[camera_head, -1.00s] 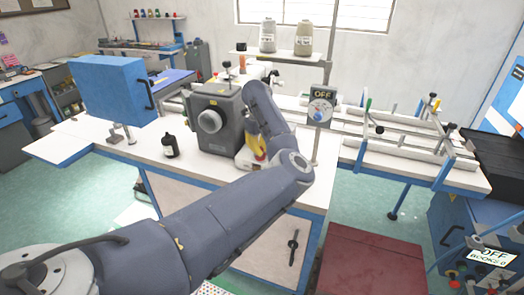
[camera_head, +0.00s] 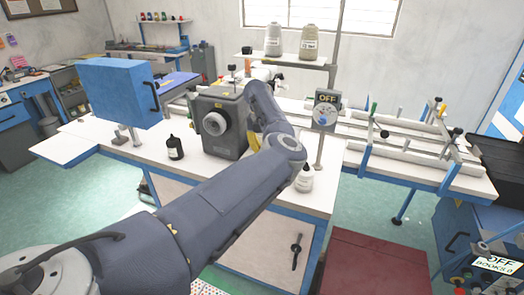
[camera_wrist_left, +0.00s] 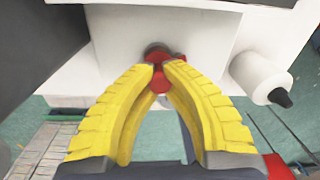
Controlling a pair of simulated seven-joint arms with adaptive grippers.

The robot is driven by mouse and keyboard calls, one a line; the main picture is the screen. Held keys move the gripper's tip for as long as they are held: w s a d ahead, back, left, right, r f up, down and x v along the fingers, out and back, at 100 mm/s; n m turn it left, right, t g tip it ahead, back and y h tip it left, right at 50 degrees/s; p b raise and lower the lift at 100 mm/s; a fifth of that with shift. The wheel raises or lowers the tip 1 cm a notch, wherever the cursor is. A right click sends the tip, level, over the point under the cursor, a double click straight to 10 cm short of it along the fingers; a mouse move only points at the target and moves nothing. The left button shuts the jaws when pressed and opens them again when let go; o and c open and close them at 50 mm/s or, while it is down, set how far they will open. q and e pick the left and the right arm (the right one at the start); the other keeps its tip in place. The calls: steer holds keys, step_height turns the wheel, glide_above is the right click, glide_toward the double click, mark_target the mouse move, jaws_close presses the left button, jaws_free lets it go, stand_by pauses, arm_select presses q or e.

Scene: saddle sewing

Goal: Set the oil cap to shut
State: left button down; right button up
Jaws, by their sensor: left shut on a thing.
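A small red part (camera_wrist_left: 159,79), which looks like the oil cap, sits between my left fingertips, by a dark round opening on a white surface. My left gripper (camera_wrist_left: 165,72) has its yellow fingers closed on the red part in the left wrist view. In the head view my arm hides most of the gripper; only some yellow (camera_head: 254,140) shows beside the grey sewing machine head (camera_head: 224,122). The cap itself is hidden there. Whether the cap is open or shut I cannot tell. My right gripper is not in view.
A white bottle (camera_head: 304,179) stands right of my forearm, near the table's front edge. A dark bottle (camera_head: 175,149) stands left of the machine. A post carries a switch box (camera_head: 326,110) reading OFF. A blue box (camera_head: 118,92) stands at left.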

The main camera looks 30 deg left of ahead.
arm_select(q)
steer(key=shift+w+a+m, duration=0.1)
steer(key=shift+w+m, duration=0.1)
steer(key=shift+m, duration=0.6)
steer(key=shift+w+a+m, duration=0.1)
steer(key=shift+w+m, duration=0.1)
steer(key=shift+m, duration=0.6)
steer(key=shift+r+m, duration=0.1)
steer(key=shift+m, duration=0.2)
steer(key=c, duration=1.2)
jaws_free()
steer(key=shift+w, duration=0.1)
